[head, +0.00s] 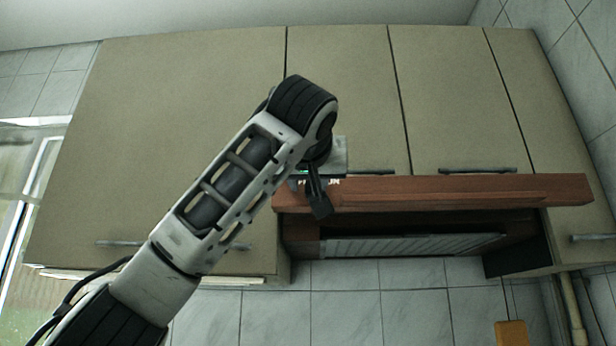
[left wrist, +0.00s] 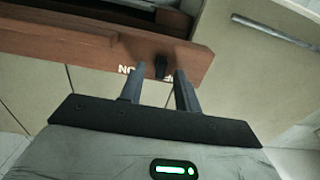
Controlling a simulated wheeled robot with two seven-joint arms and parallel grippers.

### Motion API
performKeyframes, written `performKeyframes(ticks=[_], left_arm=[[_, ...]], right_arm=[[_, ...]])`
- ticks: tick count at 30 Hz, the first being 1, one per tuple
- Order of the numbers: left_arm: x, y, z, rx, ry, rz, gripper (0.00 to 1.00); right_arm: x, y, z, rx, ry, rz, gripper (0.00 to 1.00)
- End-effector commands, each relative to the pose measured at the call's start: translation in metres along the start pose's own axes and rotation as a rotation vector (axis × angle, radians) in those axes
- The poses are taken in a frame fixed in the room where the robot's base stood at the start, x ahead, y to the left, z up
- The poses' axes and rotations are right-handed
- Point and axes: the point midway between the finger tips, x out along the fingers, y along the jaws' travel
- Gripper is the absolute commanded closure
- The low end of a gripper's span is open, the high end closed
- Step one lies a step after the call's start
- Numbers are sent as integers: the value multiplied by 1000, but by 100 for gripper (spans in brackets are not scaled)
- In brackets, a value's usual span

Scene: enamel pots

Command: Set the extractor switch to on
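The extractor switch (left wrist: 160,66) is a small dark knob on the brown wooden front of the extractor hood (head: 450,190). In the left wrist view the hood front (left wrist: 70,38) appears upside down. White ON lettering (left wrist: 126,70) shows left of the switch; the other lettering is partly hidden by a finger. My left gripper (left wrist: 159,76) is open, with one finger on each side of the switch; contact cannot be told. In the head view my left gripper (head: 317,192) is at the left end of the hood front, and the switch is not clear there. My right gripper is not in view.
Beige wall cabinets (head: 190,110) with bar handles surround the hood. The grey filter grille (head: 410,245) lies under the wooden front. A tiled wall (head: 350,305) is below, and a window (head: 15,190) is at the left edge.

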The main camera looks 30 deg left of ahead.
Motion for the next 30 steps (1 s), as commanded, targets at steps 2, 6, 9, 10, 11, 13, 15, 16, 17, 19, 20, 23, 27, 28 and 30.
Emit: performKeyframes(ticks=[2, 6, 9, 10, 11, 13, 15, 16, 17, 19, 20, 23, 27, 28, 30], left_arm=[[0, 0, 0, 0, 0, 0, 67], [0, 0, 0, 0, 0, 0, 98], [0, 0, 0, 0, 0, 0, 100], [0, 0, 0, 0, 0, 0, 100], [0, 0, 0, 0, 0, 0, 100], [-1, 5, 0, 0, 0, 3, 100], [-1, 13, 0, 1, 0, 5, 100], [-1, 16, 0, 1, -1, 4, 100], [-1, 19, 0, 0, 0, 4, 100], [-1, 22, 0, -1, -1, 2, 100], [-1, 22, 0, -1, -1, 1, 100], [-1, 22, 0, 0, 0, 0, 100], [-1, 22, 0, 0, 0, 0, 100], [-1, 22, 0, 0, 0, 0, 87], [-1, 22, 0, 0, 0, 0, 68]], right_arm=[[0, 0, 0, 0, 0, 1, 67], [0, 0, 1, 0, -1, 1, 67], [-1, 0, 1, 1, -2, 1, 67], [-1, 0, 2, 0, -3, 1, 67], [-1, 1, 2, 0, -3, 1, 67], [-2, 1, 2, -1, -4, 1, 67], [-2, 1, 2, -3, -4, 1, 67], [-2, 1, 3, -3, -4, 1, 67], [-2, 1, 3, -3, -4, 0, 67], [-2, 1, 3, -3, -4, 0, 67], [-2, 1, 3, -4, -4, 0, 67], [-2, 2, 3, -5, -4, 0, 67], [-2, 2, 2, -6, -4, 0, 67], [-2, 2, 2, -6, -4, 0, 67], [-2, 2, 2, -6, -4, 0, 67]])
